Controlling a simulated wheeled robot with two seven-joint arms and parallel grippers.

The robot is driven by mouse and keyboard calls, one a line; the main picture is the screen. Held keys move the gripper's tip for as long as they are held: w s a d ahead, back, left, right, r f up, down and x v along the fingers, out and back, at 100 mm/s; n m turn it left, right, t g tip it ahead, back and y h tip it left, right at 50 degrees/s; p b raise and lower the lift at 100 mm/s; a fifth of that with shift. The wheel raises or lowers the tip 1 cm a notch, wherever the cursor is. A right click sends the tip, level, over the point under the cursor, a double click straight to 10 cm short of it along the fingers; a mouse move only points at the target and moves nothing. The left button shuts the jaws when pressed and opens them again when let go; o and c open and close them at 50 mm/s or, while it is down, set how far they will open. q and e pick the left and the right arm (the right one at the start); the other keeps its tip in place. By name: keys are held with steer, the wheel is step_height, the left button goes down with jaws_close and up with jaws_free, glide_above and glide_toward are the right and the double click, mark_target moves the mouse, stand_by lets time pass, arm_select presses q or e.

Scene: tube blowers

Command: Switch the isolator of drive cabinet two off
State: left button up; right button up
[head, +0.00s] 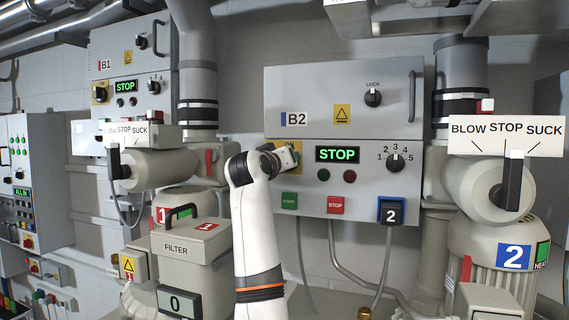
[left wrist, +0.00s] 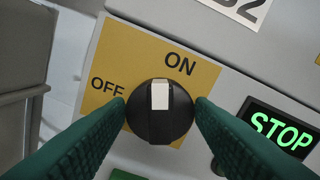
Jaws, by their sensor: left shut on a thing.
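Drive cabinet B2 (head: 340,125) is the grey box on the wall with a lit green STOP display (head: 338,154). Its isolator is a round black knob (left wrist: 160,122) with a white pointer mark on a yellow plate (left wrist: 205,78) lettered ON and OFF. In the left wrist view the pointer stands between the two words, nearer ON. My left gripper (left wrist: 160,112) is shut on the knob, one green finger on each side. In the head view my left gripper (head: 291,158) hides most of the isolator. My right gripper is not in view.
Cabinet B1 (head: 140,60) hangs at the left. Blower 2 (head: 495,190) stands at the right.

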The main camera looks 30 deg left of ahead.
arm_select(q)
steer(key=shift+a+f+n, duration=0.1)
steer(key=shift+n, duration=3.2)
steer(key=shift+a+f+n, duration=0.1)
steer(key=shift+n, duration=3.2)
steer(key=shift+f+n, duration=0.1)
steer(key=shift+n, duration=0.2)
steer(key=o, duration=1)
steer(key=shift+s, duration=0.15)
steer(key=shift+c, duration=0.2)
steer(key=shift+s, duration=0.1)
